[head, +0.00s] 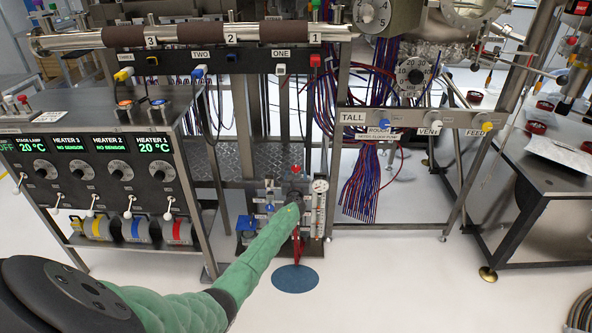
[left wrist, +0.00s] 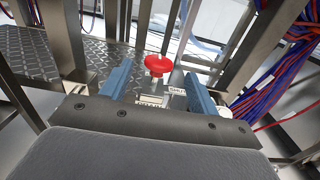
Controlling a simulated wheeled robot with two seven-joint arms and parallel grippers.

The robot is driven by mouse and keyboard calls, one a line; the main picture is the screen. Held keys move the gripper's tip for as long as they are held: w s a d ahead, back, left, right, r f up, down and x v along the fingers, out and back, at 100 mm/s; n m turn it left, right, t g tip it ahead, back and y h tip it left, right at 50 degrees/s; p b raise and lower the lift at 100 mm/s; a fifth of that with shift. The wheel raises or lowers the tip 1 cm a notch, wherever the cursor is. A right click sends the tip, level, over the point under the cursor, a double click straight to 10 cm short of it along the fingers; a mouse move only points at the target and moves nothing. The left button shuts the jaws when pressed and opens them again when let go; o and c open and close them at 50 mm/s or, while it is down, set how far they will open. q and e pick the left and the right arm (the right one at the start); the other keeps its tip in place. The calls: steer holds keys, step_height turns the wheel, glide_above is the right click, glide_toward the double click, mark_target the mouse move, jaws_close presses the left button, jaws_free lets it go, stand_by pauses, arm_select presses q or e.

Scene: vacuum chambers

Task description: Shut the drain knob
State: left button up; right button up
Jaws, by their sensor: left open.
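A red round knob (left wrist: 158,66) shows in the left wrist view on a small fitting, beyond a plate with partly legible labels; I take it to be the drain knob. In the head view a small red knob top (head: 296,169) shows just above my left gripper (head: 295,196). The left arm, in a green sleeve, reaches from the bottom left to the low valve panel. In the left wrist view the two blue fingers of my left gripper (left wrist: 157,72) stand apart, with the red knob seen between them. Contact cannot be told. The arm hides part of the panel. My right gripper is not in view.
A heater cabinet (head: 95,150) stands at the left, a gauge (head: 320,186) right of the gripper. Metal frame posts and red and blue cables (head: 365,185) flank the panel. A blue round disc (head: 295,278) lies on the floor. Open floor shows at the lower right.

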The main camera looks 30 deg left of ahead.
mark_target(296, 171)
arm_select(q)
steer(key=shift+b+x, duration=0.75)
steer(key=shift+x, duration=2.1)
steer(key=shift+a, duration=0.1)
steer(key=shift+c, duration=0.4)
